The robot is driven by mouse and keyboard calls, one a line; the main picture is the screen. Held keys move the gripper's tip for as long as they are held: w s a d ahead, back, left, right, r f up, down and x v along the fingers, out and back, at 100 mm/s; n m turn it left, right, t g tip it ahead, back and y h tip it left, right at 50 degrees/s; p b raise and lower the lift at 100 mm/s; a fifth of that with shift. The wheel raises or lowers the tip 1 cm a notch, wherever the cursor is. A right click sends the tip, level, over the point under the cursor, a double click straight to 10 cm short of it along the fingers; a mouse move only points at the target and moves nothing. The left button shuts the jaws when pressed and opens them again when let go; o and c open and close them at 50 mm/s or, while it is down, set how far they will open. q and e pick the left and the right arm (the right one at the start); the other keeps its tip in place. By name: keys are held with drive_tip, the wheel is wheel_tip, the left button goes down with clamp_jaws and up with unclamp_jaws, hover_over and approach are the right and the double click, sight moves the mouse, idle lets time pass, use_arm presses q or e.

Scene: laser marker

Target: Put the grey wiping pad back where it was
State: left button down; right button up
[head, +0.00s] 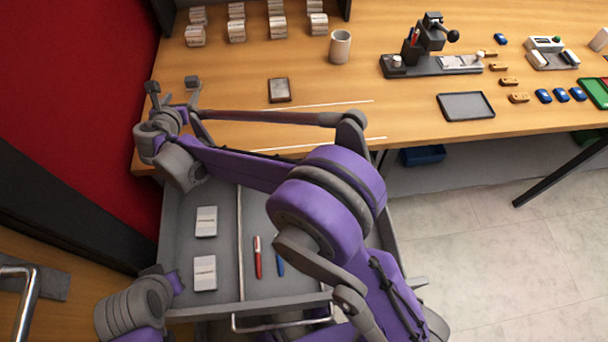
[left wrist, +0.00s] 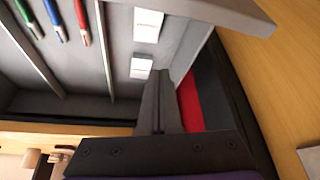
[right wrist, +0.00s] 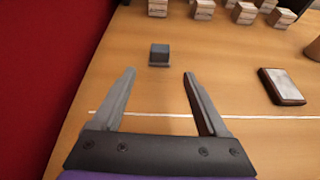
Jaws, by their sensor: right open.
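The grey wiping pad (head: 192,82), a small grey block, lies on the wooden table near its left edge. In the right wrist view the pad (right wrist: 159,54) sits ahead of the fingertips, roughly between their lines and apart from both. My right gripper (right wrist: 158,73) is open and empty, low over the table; in the head view it (head: 174,88) points toward the back of the table. My left gripper (left wrist: 163,76) shows shut, with its fingers together and nothing visible between them, by the open drawer.
A dark-framed flat plate (head: 280,90) lies right of the pad. Several labelled blocks (head: 237,31) and a mug (head: 340,46) stand farther back. The open drawer (head: 225,270) holds white boxes (head: 206,221) and pens (head: 258,257). A red wall (head: 75,90) borders the left.

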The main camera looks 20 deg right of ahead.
drive_tip(key=s+d+m, duration=0.2)
drive_tip(key=d, duration=0.1)
drive_tip(key=s+d+m+g, duration=0.1)
drive_tip(key=s+d+m, duration=0.1)
drive_tip(key=d, duration=0.1)
drive_tip(key=s+d+m+g, duration=0.1)
drive_tip(key=d+m, duration=0.1)
drive_tip(key=d, duration=0.1)
drive_tip(key=shift+s+d+r, duration=0.1)
drive_tip(key=shift+s+r, duration=0.25)
drive_tip(key=shift+s, duration=0.05)
drive_tip(key=s+d+m+g, duration=0.1)
drive_tip(key=s+d+m, duration=0.1)
drive_tip(key=s, duration=0.1)
drive_tip(key=s+d+m, duration=0.3)
drive_tip(key=s+d+f+m+g, duration=0.1)
drive_tip(key=s+d+m, duration=0.2)
drive_tip(key=s, duration=0.1)
drive_tip(key=shift+s+g+y, duration=0.1)
drive_tip(key=shift+g+y, duration=0.2)
drive_tip(key=s+d+f+m+g+y, duration=0.1)
drive_tip(key=s+f+m, duration=0.3)
drive_tip(key=s+m, duration=0.5)
drive_tip(key=s+d+f+m+g+y, duration=0.2)
drive_tip(key=s+m, duration=0.6)
drive_tip(key=s, duration=0.7)
drive_tip(key=shift+d+f+m+y, duration=0.4)
drive_tip(key=shift+d+f, duration=0.05)
drive_tip(key=shift+f, duration=0.45)
